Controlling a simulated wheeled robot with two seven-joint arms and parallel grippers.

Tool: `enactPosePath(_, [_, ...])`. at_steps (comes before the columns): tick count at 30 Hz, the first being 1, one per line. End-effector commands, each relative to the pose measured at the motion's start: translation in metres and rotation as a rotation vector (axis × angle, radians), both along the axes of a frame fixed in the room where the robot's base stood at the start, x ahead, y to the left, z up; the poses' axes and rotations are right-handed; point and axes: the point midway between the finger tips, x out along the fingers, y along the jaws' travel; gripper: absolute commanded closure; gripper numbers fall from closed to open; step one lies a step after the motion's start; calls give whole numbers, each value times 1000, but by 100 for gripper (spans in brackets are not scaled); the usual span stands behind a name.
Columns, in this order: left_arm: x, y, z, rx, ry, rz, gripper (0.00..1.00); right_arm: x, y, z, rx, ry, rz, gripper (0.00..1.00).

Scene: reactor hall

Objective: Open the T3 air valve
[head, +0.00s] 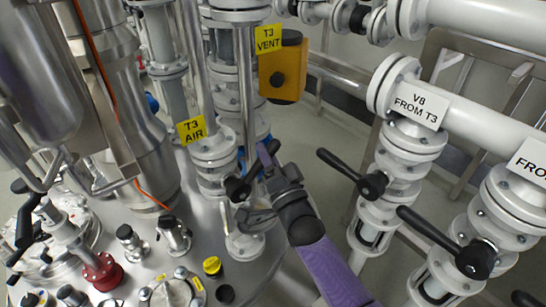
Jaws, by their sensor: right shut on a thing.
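The yellow "T3 AIR" label (191,130) sits on a vertical white flanged pipe at the centre. Just below and right of it is the T3 air valve's black handle (238,188). My right gripper (262,186) reaches in from the lower right and is shut on this handle. Its fingers hide part of the handle, so its exact angle is hard to tell. My left gripper is not in view.
A yellow "T3 VENT" label (268,38) and a yellow box (283,70) are above. The steel vessel top (150,255) carries several fittings.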

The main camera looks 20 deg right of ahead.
Motion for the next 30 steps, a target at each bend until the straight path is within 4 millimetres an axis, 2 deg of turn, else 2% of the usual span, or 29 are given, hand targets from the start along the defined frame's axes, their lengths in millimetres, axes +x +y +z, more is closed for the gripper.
enactPosePath(1, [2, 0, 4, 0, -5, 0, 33, -1, 3, 10, -40, -28, 3, 100])
enactPosePath(12, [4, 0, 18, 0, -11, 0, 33, -10, 28, 29, -368, -148, 3, 100])
enactPosePath(21, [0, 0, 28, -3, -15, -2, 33, -17, 48, 35, -600, -231, 3, 100])
enactPosePath(30, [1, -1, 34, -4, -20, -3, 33, -22, 62, 36, -749, -284, 4, 100])
